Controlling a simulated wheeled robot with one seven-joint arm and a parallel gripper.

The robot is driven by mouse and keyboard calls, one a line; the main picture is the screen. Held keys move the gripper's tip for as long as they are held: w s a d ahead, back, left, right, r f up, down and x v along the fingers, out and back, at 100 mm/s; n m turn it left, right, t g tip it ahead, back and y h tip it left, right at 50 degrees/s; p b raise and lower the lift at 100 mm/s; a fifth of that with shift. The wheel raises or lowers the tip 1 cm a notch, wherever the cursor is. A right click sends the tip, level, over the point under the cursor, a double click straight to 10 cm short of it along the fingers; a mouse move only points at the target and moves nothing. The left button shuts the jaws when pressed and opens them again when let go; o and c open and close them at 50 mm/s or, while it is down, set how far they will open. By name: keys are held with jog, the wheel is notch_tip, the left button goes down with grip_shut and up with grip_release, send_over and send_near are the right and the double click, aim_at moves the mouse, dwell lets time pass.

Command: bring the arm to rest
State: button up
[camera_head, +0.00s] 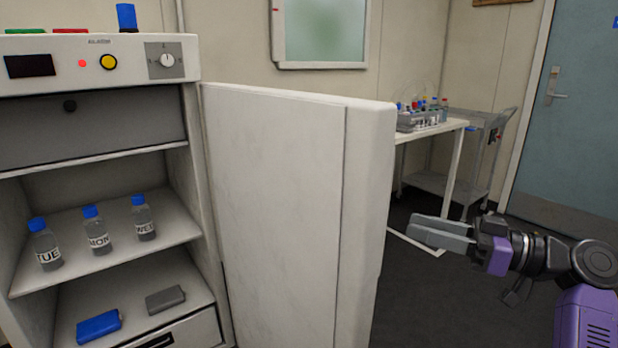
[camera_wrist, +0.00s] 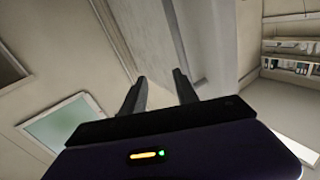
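My arm reaches in from the right in the head view. My gripper (camera_head: 413,228) points left, to the right of the open incubator door (camera_head: 275,210). In the wrist view my gripper (camera_wrist: 160,77) has its two fingers apart with nothing between them. The pale door (camera_wrist: 205,40) shows beyond the fingers, with no visible contact. The wrist view is strongly tilted.
The incubator (camera_head: 95,80) stands open at left. Bottles labelled TUE (camera_head: 46,250), MON (camera_head: 96,237) and WED (camera_head: 143,222) stand on its shelf. A white table (camera_head: 440,130) with a bottle rack, a cart (camera_head: 470,190) and a blue door (camera_head: 575,120) are behind.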

jog(key=w+d+f+m+t+h, duration=0.4)
jog(key=d+f+m+t+h, duration=0.35)
jog(key=m+h, duration=0.2)
jog(key=s+d+f+m+t+h, duration=0.1)
jog(key=s+d+f+m+h, duration=0.1)
jog(key=s+f+m+h, duration=0.7)
jog(key=s+a+f+n+g+y, duration=0.1)
jog(key=s+a+f+n, duration=0.2)
jog(key=s, duration=1)
jog(key=s+a+f+n+g+y, duration=0.15)
jog(key=s+a, duration=0.35)
jog(key=s, duration=0.9)
jog(key=s+a+f+n, duration=0.3)
jog(key=s+a, duration=0.1)
jog(key=s, duration=0.9)
notch_tip(320, 180, up, 23)
jog(key=p, duration=2.2)
jog(key=shift+a+p, duration=0.25)
jog(key=shift+p, duration=0.15)
jog(key=shift+s, duration=0.15)
